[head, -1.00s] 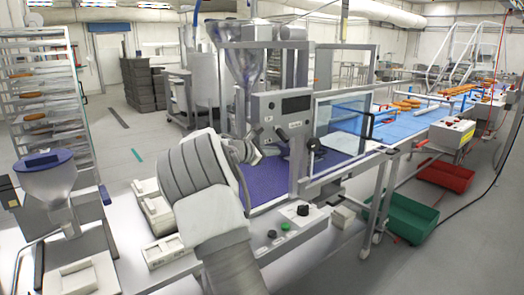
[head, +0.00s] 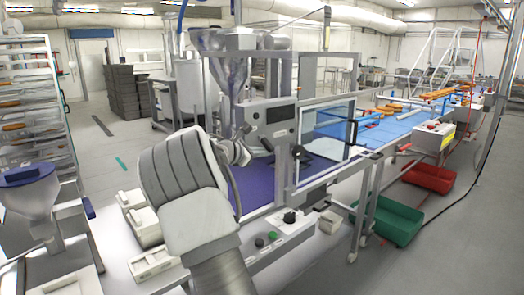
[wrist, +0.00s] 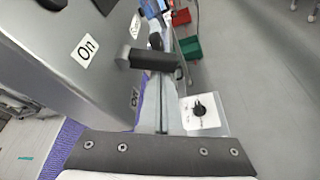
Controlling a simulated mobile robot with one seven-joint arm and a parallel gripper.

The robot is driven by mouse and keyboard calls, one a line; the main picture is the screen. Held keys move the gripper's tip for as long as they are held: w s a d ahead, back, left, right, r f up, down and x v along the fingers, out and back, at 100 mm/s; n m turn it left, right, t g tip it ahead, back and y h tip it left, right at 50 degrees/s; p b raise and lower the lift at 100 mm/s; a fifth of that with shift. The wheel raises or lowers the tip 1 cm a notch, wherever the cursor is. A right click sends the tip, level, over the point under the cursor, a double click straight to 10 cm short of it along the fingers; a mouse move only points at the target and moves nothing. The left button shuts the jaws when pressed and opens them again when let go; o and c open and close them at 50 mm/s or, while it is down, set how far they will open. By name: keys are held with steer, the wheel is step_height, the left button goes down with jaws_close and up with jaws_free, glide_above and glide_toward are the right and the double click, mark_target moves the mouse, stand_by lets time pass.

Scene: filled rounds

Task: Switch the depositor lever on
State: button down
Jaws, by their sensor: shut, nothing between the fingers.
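The depositor's grey control panel (head: 256,121) stands in the middle of the head view. My gripper (head: 242,153) is shut and empty, close in front of the panel. Its fingertips are not clear in the wrist view, so I cannot tell whether they touch the lever.
A clear guard (head: 326,130) stands right of the panel, with the blue conveyor (head: 400,138) beyond. A button box (head: 275,245) sits at the front edge. White boxes (head: 148,225) and a hopper (head: 40,190) are at left. Green (head: 388,218) and red (head: 428,177) crates lie on the floor.

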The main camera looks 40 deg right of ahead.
steer(key=shift+s+r+n+g+p, duration=0.1)
steer(key=shift+r+n+g+p, duration=0.25)
steer(key=shift+p, duration=0.85)
steer(key=n+p, duration=0.1)
steer(key=p, duration=0.2)
steer(key=s+r+n+g+p, duration=0.1)
steer(key=p, duration=0.3)
steer(key=shift+d+r+n+p, duration=0.1)
steer(key=shift+r+n+p, duration=0.15)
steer(key=shift+r+p, duration=0.05)
steer(key=shift+s+r+p, duration=0.15)
steer(key=shift+r+p, duration=0.35)
steer(key=shift+p, duration=0.2)
steer(key=shift+r, duration=0.15)
